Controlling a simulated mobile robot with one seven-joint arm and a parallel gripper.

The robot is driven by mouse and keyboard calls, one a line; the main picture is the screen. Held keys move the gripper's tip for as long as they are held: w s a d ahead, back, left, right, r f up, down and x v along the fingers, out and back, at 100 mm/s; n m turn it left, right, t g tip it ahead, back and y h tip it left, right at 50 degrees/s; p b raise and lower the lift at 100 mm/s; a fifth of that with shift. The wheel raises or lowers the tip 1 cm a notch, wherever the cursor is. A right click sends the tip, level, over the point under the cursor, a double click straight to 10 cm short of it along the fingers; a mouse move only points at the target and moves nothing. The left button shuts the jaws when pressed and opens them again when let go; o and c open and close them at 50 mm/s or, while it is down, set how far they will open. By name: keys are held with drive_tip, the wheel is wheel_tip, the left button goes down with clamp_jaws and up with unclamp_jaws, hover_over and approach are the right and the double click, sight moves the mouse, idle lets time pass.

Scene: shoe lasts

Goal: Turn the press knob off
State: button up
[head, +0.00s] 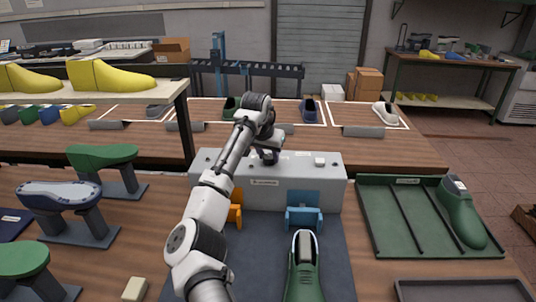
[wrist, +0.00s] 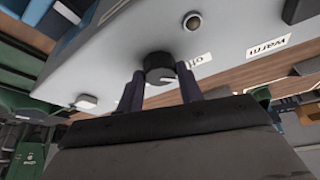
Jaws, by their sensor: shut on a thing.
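The grey press (head: 250,192) stands at the middle of the bench, its flat top towards me. The black round press knob (wrist: 158,66) sits on its face in the wrist view, with a small light mark on its near right side. A label that reads like "off" (wrist: 196,61) lies right of it, and a "Warm" label (wrist: 268,46) lies further right. My gripper (wrist: 161,76) has one finger on each side of the knob and is shut on it. In the head view my gripper (head: 269,157) is over the press top and hides the knob.
Orange (head: 235,210) and blue (head: 304,212) holders stand before the press, with a green last (head: 304,275) nearby. A green tray (head: 385,225) is at right; lasts on stands (head: 62,200) are at left.

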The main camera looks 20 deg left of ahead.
idle(0.3)
drive_tip(key=o, duration=1)
drive_tip(key=shift+r, duration=0.1)
drive_tip(key=b+v, duration=0.4)
drive_tip(key=v, duration=0.9)
drive_tip(key=shift+s+r, duration=0.25)
drive_tip(key=shift+f, duration=0.1)
